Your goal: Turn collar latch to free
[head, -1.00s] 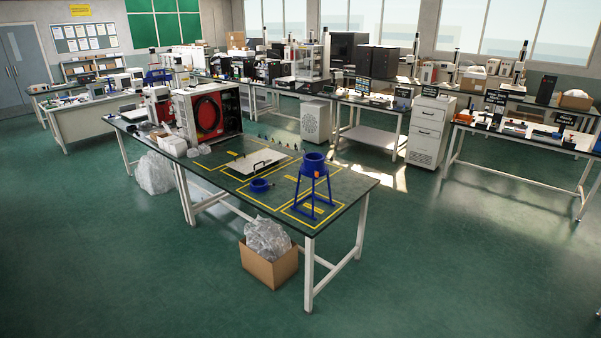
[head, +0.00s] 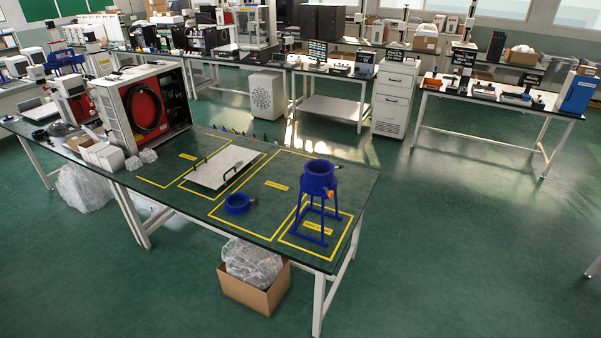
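A blue four-legged stand (head: 311,222) stands upright on the near right part of the green-topped table (head: 270,238), inside a yellow-outlined square. A round blue collar (head: 319,178) forms its top. A small orange part (head: 329,194), possibly the latch, shows on the collar's right side, with a dark piece beside it. Its exact position is too small to tell. A separate blue ring (head: 237,203) with a small dark knob lies flat on the table to the left. Neither of my grippers is in view.
A white panel (head: 222,168) with dark handles lies behind the ring. An open machine (head: 145,105) with a red interior stands at the table's left end. Several small coloured parts line the back edge. A cardboard box (head: 254,291) sits on the floor in front. Floor right of the table is clear.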

